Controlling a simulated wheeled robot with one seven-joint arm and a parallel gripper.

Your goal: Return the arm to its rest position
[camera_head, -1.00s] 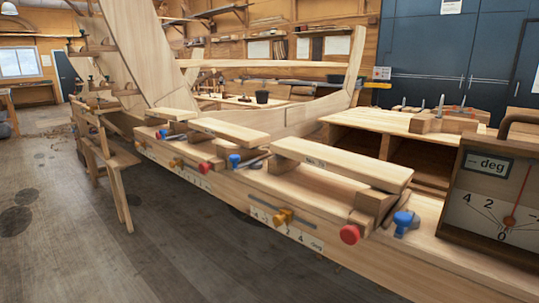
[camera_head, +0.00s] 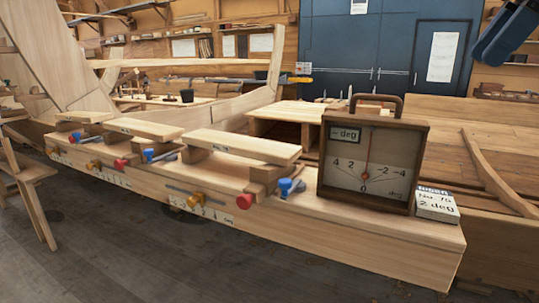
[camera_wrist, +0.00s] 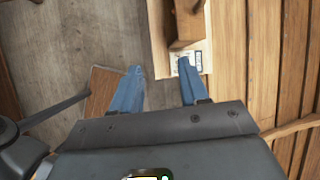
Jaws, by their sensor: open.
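My gripper (camera_wrist: 161,84) shows in the wrist view with its two blue fingers spread apart. Nothing is held between them. It hangs over the end of the plank bench (camera_wrist: 160,45) and the floor, near a white printed card (camera_wrist: 197,62); the right fingertip overlaps the card in the picture.
Planked hull (camera_head: 480,215) lies right. Blue cabinets (camera_head: 350,60) stand behind.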

